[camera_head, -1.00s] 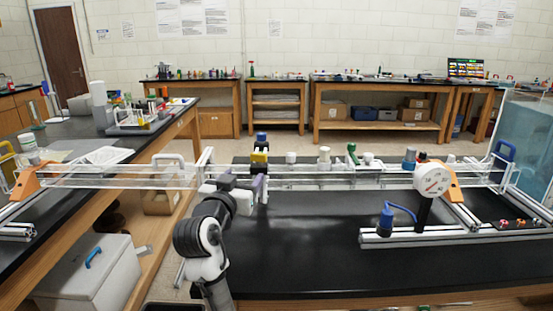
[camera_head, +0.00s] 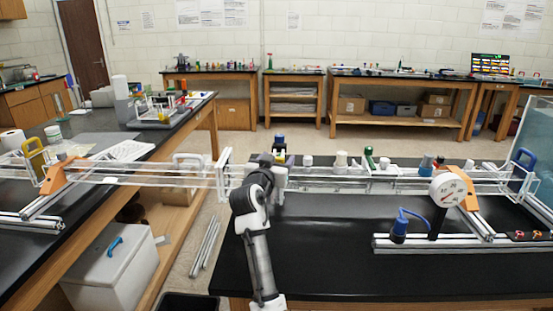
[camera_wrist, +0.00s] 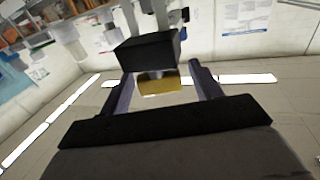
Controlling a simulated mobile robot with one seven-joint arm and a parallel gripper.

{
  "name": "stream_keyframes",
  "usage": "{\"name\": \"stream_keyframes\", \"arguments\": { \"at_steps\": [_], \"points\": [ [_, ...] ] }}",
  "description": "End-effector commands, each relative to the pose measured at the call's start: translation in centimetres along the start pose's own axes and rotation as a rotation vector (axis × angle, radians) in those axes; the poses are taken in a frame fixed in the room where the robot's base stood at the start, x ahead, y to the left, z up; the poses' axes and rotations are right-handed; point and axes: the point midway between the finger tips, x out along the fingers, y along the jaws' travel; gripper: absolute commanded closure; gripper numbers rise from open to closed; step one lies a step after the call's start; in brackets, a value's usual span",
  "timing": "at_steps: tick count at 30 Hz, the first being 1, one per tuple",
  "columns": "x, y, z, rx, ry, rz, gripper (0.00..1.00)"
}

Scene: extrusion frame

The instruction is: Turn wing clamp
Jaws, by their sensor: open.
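A stacked fitting on the frame rail shows a blue top (camera_head: 279,140) in the head view, with its lower part mostly hidden behind my arm. In the wrist view, a black block (camera_wrist: 148,52) and a yellow piece (camera_wrist: 158,84) lie between or just beyond the fingers of my gripper (camera_wrist: 162,72). The fingers are open, with visible gaps beside the yellow piece. I cannot tell for sure which part is the wing clamp, or whether a finger touches it. In the head view the gripper end is largely hidden by my wrist.
The clear and silver frame rail (camera_head: 340,183) spans two black benches. Several knobs and fittings, including a green one (camera_head: 369,157), stand along it to the right. A round dial gauge (camera_head: 447,190) and an orange bracket (camera_head: 63,174) flank it.

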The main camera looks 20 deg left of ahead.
Motion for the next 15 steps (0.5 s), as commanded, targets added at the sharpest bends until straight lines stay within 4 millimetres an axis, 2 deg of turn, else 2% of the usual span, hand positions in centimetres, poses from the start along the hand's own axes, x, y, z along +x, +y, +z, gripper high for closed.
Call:
{"name": "stream_keyframes", "arguments": {
  "at_steps": [5,6,15],
  "points": [
    [0.00,0.01,0.02,0.000,0.000,0.000,0.36],
    [-0.01,0.01,0.02,0.000,0.000,0.000,0.39],
    [-0.03,0.00,0.02,0.000,0.000,0.000,0.78]
  ]
}}
